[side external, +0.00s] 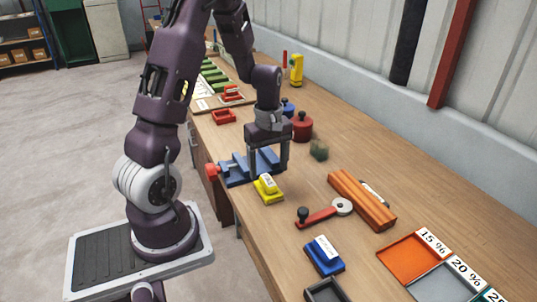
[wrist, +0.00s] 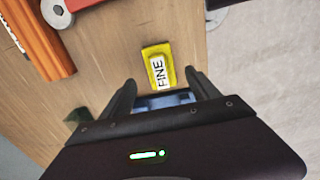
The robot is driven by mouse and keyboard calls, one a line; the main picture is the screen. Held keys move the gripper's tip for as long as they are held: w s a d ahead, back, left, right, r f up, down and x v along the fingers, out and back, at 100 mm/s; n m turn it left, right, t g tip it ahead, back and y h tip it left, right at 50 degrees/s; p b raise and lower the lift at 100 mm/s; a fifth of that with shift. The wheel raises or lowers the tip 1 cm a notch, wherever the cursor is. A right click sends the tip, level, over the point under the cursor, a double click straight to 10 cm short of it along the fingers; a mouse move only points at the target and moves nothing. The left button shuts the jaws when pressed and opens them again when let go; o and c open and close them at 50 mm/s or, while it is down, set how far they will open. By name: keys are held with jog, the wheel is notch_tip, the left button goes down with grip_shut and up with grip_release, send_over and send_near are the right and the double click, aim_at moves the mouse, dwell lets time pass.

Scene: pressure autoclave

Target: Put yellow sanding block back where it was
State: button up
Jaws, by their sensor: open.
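The yellow sanding block (side external: 268,189) lies on the wooden bench just in front of the blue vise. In the wrist view the yellow block (wrist: 174,75) carries a white label reading FINE and lies just beyond the fingertips, apart from them. My gripper (side external: 268,170) is open and points down over the vise (side external: 233,172), behind the block. In the wrist view my gripper (wrist: 160,84) has its fingers spread, with nothing held and some blue of the vise between them. A blue sanding block (side external: 323,262) with a white label lies nearer the bench's front end.
A dark tray (side external: 316,292) lies near the blue block. Orange bars (side external: 362,200) and a red-handled tool (side external: 318,219) lie to the right. Red weights (side external: 302,127) stand behind the gripper. Bare bench lies right of the yellow block.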

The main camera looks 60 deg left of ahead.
aim_at(269, 181)
jog(key=s+d+r+m+t, duration=0.3)
jog(key=d+r+m, duration=0.65)
jog(key=r, duration=0.65)
jog(key=s+d+r+m+t, duration=0.2)
jog(key=s+d+r+m, duration=0.1)
jog(key=s+d+m, duration=0.5)
jog(key=shift+s+d+r+t, duration=0.3)
jog(key=shift+s+d, duration=0.2)
jog(key=shift+s, duration=0.7)
jog(key=shift+m, duration=0.25)
